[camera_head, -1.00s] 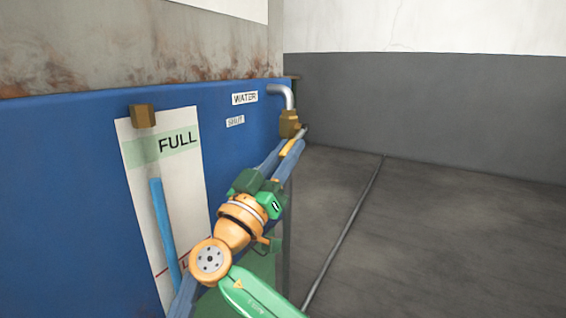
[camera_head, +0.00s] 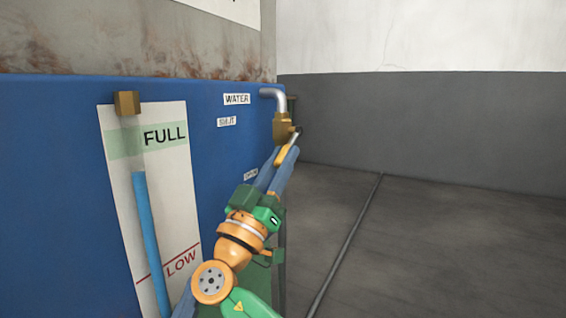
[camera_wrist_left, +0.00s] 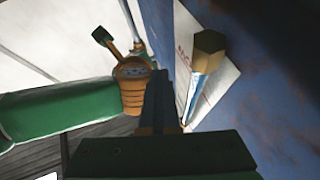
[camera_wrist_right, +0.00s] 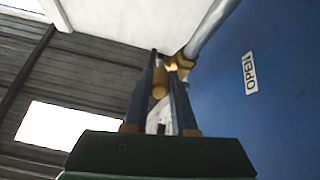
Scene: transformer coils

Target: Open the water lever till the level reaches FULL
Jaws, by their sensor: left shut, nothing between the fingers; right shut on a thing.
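The water lever (camera_head: 286,154) is a yellow handle below the brass valve (camera_head: 283,127) on the blue tank's far edge. My right gripper (camera_head: 287,158) is shut on it; the right wrist view shows an orange-brown piece (camera_wrist_right: 160,84) between its fingers. The gauge's blue water column (camera_head: 146,235) ends a little below the green FULL band (camera_head: 120,142), well above the red LOW line (camera_head: 184,252). My left gripper, partly visible at the bottom of the head view (camera_head: 184,304), is shut and empty. Its fingers (camera_wrist_left: 157,85) are together in the left wrist view, beside the gauge's brass cap (camera_wrist_left: 209,49).
The blue tank (camera_head: 60,180) fills the left side. Its labels read WATER (camera_head: 237,99), SHUT (camera_head: 227,122) and OPEN (camera_wrist_right: 250,73). A metal pipe (camera_head: 274,94) bends into the valve. The grey floor (camera_head: 450,230) to the right is clear.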

